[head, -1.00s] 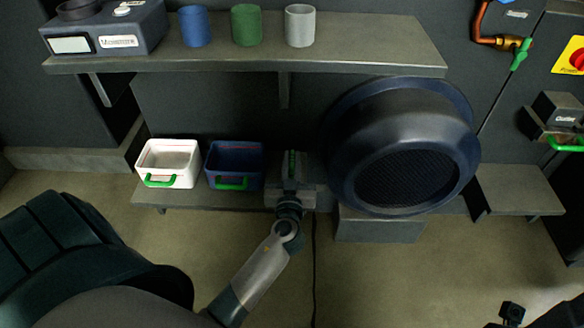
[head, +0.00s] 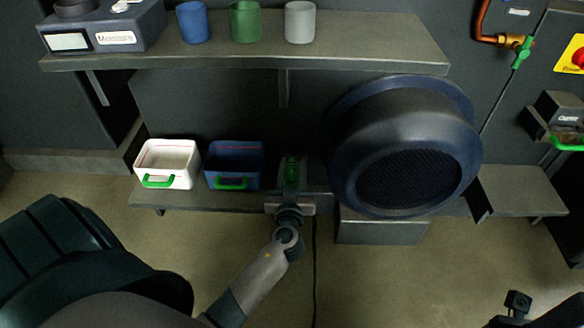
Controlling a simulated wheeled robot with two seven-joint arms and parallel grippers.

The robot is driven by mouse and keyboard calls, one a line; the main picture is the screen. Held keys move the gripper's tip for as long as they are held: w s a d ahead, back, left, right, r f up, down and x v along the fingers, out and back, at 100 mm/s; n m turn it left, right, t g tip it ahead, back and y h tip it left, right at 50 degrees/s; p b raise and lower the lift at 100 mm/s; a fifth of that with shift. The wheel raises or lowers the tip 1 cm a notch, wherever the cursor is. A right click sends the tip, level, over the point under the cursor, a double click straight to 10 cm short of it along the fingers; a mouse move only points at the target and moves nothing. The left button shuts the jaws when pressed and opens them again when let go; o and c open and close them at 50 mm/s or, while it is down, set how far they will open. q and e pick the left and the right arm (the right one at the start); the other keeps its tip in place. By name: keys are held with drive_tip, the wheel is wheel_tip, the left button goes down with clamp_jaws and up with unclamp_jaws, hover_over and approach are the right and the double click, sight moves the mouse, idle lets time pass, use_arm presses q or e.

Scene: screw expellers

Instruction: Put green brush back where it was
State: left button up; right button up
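My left gripper (head: 291,166) reaches in over the lower shelf, between the blue bin and the large dark round drum. A green piece (head: 292,172), likely the green brush, shows between its fingers. The fingers stand on both sides of the green piece, but I cannot tell whether they press on it. Most of the brush is hidden or too small to make out. Of my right arm only a dark part shows at the lower right corner, and its fingers are not visible.
A white bin (head: 167,158) and a blue bin (head: 236,161) stand on the lower shelf (head: 190,199), left of the gripper. The drum (head: 403,148) is close on the right. The upper shelf (head: 350,50) bears a blue cup (head: 193,23), green cup (head: 245,22) and grey cup (head: 299,22).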

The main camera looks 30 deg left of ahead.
use_arm(q)
drive_tip(key=shift+r, duration=0.15)
drive_tip(key=v, duration=1.2)
idle(0.3)
